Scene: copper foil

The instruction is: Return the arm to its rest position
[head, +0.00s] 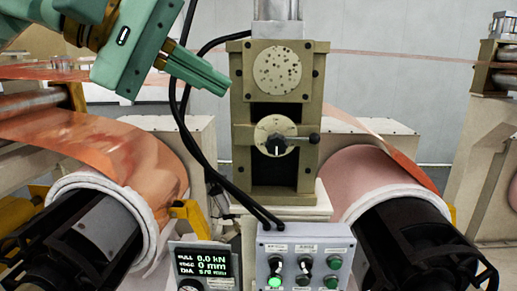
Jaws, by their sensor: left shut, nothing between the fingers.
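My left arm comes in from the upper left, green with a brass-coloured ring. Its gripper (222,85) is shut with nothing in it. The fingertips end just left of the upper part of the olive press stand (242,140), over the black cables; I cannot tell whether they touch anything. My right gripper is not in view.
A copper foil roll (140,165) is at left and a paler roll (365,175) at right, both on black shafts. A knob with a lever (276,136) sits on the stand. Below are a display (202,265) and a button box (305,257). Black cables (203,150) hang left of the stand.

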